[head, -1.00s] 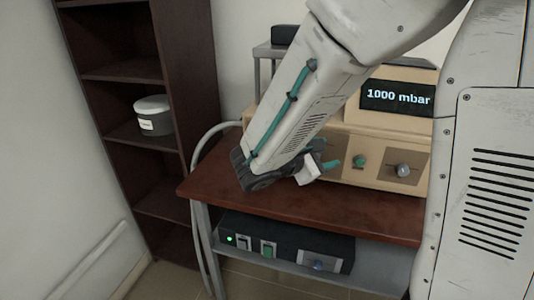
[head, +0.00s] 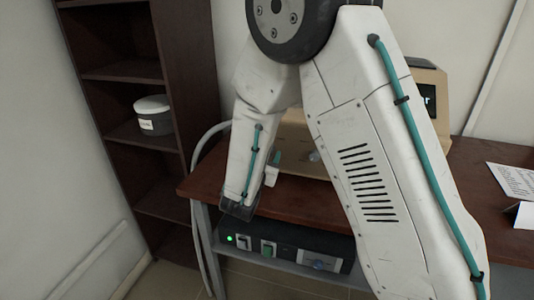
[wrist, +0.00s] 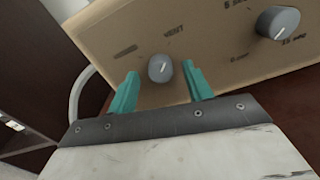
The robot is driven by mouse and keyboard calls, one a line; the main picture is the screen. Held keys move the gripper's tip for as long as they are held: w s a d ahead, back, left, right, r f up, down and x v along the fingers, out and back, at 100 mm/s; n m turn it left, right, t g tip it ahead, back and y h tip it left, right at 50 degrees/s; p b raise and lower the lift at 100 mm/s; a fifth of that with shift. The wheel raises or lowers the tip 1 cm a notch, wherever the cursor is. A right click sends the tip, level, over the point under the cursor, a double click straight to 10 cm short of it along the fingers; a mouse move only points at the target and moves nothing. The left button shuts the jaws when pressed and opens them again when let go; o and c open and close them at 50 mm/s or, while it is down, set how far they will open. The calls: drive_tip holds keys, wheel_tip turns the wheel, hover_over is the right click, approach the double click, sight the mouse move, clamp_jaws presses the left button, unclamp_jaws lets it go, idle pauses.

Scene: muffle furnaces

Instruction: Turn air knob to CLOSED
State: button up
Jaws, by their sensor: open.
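My gripper (wrist: 160,74) is open, with its two teal fingers apart and nothing between them touching visibly. A small grey knob (wrist: 160,68) with a white pointer line sits on the beige panel (wrist: 110,40), between the fingertips in the wrist view. Its pointer leans slightly right of upright. The lettering by it is tilted and partly legible, perhaps "VENT". A larger grey knob (wrist: 278,22) is at upper right. I cannot tell from the labels which is the air knob. In the head view one teal finger (head: 276,158) shows by the panel; my arm hides most of it.
The beige unit stands on a brown table (head: 300,197). A black box (head: 285,243) with switches and a lit green lamp sits on the shelf below. A grey hose (head: 205,145) runs at left, near a dark bookcase (head: 190,60). Papers (head: 512,180) lie at right.

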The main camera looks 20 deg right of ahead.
drive_tip(key=shift+w+d, duration=0.25)
drive_tip(key=shift+w, duration=0.05)
drive_tip(key=c, duration=1)
drive_tip(key=shift+o, duration=0.2)
drive_tip(key=shift+n, duration=8.9)
